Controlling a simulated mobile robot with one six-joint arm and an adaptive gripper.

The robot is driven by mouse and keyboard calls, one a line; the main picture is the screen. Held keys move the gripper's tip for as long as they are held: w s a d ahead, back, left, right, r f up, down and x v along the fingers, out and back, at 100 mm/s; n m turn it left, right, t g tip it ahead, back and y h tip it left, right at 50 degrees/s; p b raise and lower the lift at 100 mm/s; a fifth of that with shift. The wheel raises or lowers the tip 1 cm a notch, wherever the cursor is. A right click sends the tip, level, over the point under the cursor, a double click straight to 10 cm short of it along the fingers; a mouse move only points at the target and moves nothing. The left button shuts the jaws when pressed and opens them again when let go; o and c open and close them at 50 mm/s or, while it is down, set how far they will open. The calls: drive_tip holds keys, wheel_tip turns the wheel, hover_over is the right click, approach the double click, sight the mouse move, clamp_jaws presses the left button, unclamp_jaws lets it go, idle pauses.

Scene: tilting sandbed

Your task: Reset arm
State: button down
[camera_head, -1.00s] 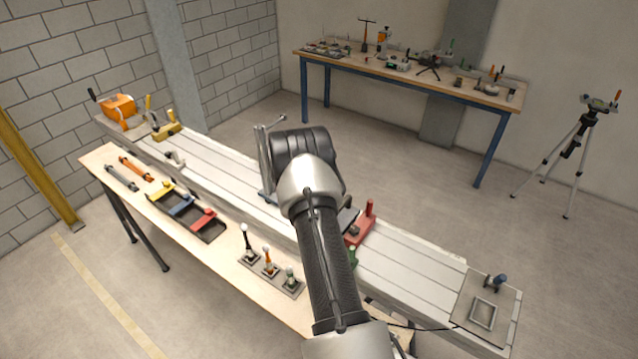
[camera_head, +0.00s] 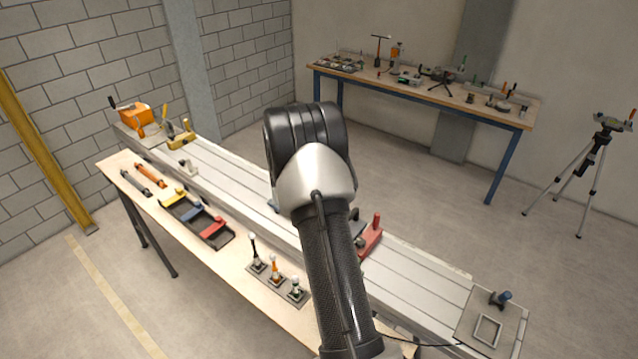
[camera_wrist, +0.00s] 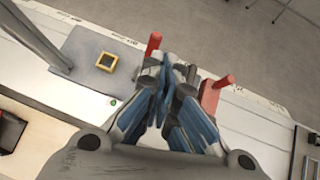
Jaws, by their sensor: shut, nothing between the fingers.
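My arm reaches out over the long pale slatted bed (camera_head: 412,270) in the head view, and its dark wrist joint (camera_head: 310,140) hides part of the bed. My gripper is hidden behind the arm there. In the wrist view my gripper (camera_wrist: 168,72) is shut, its blue-grey fingers together and empty. It points over the bed, between two red upright handles (camera_wrist: 152,46) (camera_wrist: 212,94). I cannot tell from this view how high it is above them.
A side shelf (camera_head: 228,285) along the bed holds a tray of coloured handles (camera_head: 184,208) and several upright levers (camera_head: 274,268). An orange box (camera_head: 136,116) sits at the bed's far end. A workbench (camera_head: 440,96) and tripod (camera_head: 598,150) stand behind. Open floor lies between.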

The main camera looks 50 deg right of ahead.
idle(0.3)
drive_tip(key=s+a+r+m+y+b, duration=0.1)
drive_tip(key=s+a+r+m+b, duration=0.2)
drive_tip(key=a+r+m, duration=0.45)
drive_tip(key=s+a+r+m+b, duration=0.3)
drive_tip(key=s+a+r, duration=0.15)
drive_tip(key=a, duration=0.65)
drive_tip(key=s+a+f+m+y+b, duration=0.1)
drive_tip(key=s+a+m+y+b, duration=0.1)
drive_tip(key=s+a, duration=0.5)
drive_tip(key=s+a+f+m+t+y+b, duration=0.1)
drive_tip(key=s+a+m, duration=0.4)
drive_tip(key=a, duration=0.6)
drive_tip(key=s+a+f+m+t+y+b, duration=0.1)
drive_tip(key=s+a+f+m+y+b, duration=0.2)
drive_tip(key=s+a, duration=0.6)
drive_tip(key=shift+a+m+y+b, duration=0.35)
drive_tip(key=shift+a+y+b, duration=0.1)
drive_tip(key=shift+y+b, duration=0.55)
